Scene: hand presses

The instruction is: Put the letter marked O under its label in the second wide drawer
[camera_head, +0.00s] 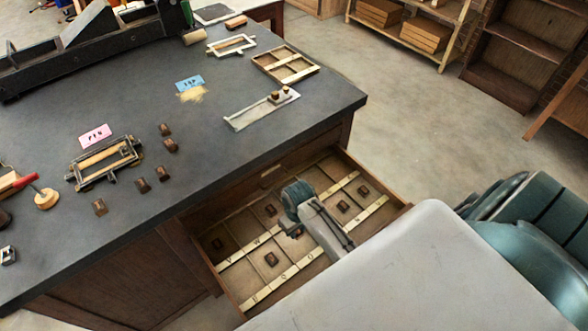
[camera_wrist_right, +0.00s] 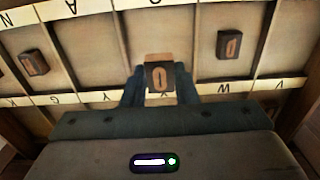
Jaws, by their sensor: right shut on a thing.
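The open wide drawer (camera_head: 392,204) juts out from the bench, divided into compartments with cream label strips. My right gripper (camera_head: 292,228) reaches down over its middle. In the right wrist view the right gripper (camera_wrist_right: 160,88) is shut on a small dark letter block (camera_wrist_right: 160,77), whose brown face shows an O-like oval. The block is over a compartment; I cannot tell whether it touches the floor. My left gripper is not in view.
Other letter blocks sit in the drawer, including one at right (camera_wrist_right: 230,44) and one at left (camera_wrist_right: 35,62) in the wrist view. On the bench (camera_head: 240,150) are loose blocks (camera_head: 170,145), a pink label (camera_head: 94,135), a blue label (camera_head: 189,83) and a composing stick (camera_head: 262,109).

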